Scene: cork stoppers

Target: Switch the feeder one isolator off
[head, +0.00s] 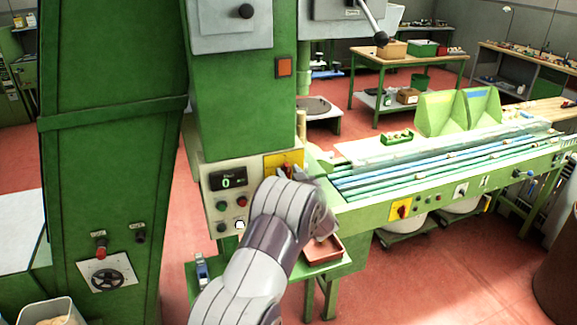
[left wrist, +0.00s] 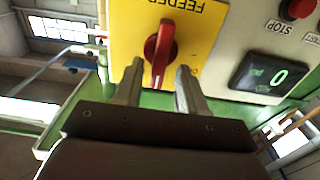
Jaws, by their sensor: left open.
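The isolator is a red rotary knob (left wrist: 163,45) on a yellow plate (left wrist: 205,30). The plate's lettering reads "FEEDER", upside down and cut off at the top edge of the left wrist view. In the head view the yellow plate (head: 270,163) is on the grey control panel, with the knob mostly hidden by my gripper. My left gripper (left wrist: 160,67) is open, its fingertips on either side of the knob's bar, with gaps showing; it also shows at the panel in the head view (head: 285,172). Whether the fingertips reach past the knob's face is unclear. My right gripper is not in view.
Beside the plate are a display (head: 228,181) reading 0, and several push buttons, including a red stop button (left wrist: 299,8). Another yellow plate with a red knob (head: 401,209) is on the conveyor's front. A reddish-brown tray (head: 322,252) sits below my left arm.

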